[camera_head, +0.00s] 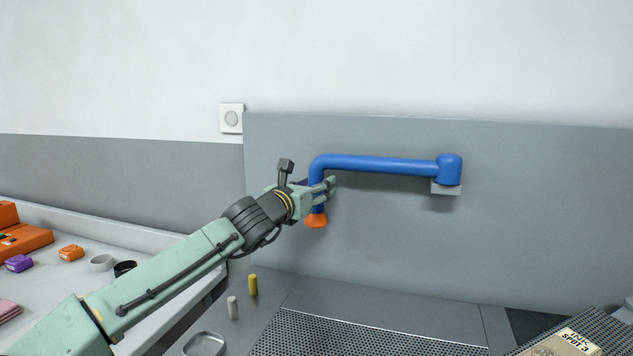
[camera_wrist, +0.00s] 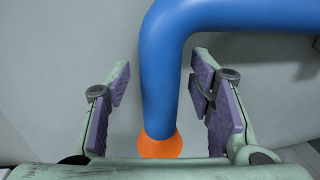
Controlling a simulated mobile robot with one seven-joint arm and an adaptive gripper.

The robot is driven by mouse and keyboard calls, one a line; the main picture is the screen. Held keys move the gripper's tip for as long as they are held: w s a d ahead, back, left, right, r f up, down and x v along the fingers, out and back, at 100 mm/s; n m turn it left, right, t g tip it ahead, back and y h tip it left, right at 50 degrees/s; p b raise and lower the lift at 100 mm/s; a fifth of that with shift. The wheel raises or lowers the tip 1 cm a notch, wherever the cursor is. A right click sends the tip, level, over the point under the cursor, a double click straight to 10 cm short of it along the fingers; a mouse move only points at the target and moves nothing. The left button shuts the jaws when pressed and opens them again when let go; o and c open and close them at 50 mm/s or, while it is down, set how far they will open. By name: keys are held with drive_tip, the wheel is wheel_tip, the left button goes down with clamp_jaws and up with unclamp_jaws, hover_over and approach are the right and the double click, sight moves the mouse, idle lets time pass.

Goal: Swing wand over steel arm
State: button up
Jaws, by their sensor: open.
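The wand is a blue pipe (camera_head: 385,165) with an orange nozzle (camera_head: 316,220) pointing down at its left end. Its right end sits on a small grey bracket (camera_head: 446,188) at the back panel. My gripper (camera_head: 325,186) is at the pipe's downturned left part. In the wrist view the open fingers (camera_wrist: 163,110) stand on either side of the blue pipe (camera_wrist: 160,75), with gaps on both sides. The orange nozzle (camera_wrist: 160,147) shows low between them. A perforated grey steel surface (camera_head: 370,335) lies below the wand; I cannot tell which part is the steel arm.
A second perforated surface (camera_head: 600,320) with a printed card (camera_head: 565,345) is at the lower right. A yellow bottle (camera_head: 253,285), a white bottle (camera_head: 232,307) and a grey dish (camera_head: 205,344) stand at the lower left. Air below the blue pipe is clear.

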drive_tip(key=shift+w+d, duration=0.3)
drive_tip(key=shift+w, duration=0.2)
clamp_jaws()
idle(0.3)
